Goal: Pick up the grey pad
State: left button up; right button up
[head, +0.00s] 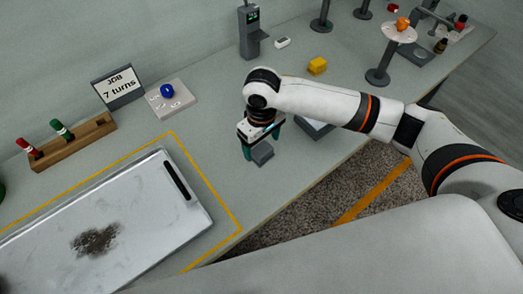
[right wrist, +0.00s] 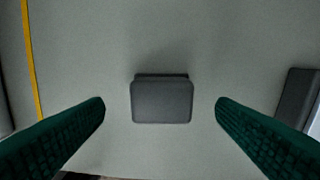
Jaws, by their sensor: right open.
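The grey pad (right wrist: 161,102) is a small dark grey block with rounded corners. In the right wrist view it sits in the middle, between the two green fingers, with a clear gap on each side. In the head view the pad (head: 263,154) shows just below my right gripper (head: 260,146), near the table's front edge. My right gripper is open, points down and holds nothing. I cannot tell the exact height of the fingertips over the table. My left gripper is not in view.
A large tray (head: 140,202) with a dark smudge lies at left inside a yellow outline. A wooden rack (head: 75,142), a job sign (head: 118,85) and a plate with a blue knob (head: 167,91) stand behind. A yellow block (head: 318,66) and round stand (head: 378,77) are farther right.

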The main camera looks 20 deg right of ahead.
aim_at(265, 152)
jog(key=f, duration=0.2)
jog(key=s+f, duration=0.1)
jog(key=shift+d+f, duration=0.3)
jog(key=shift+d, duration=0.05)
jog(key=shift+f, duration=0.35)
jog(key=shift+w, duration=0.1)
jog(key=c, duration=1.1)
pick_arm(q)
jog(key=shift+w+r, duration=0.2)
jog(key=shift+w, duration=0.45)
pick_arm(e)
jog(key=shift+r, duration=5)
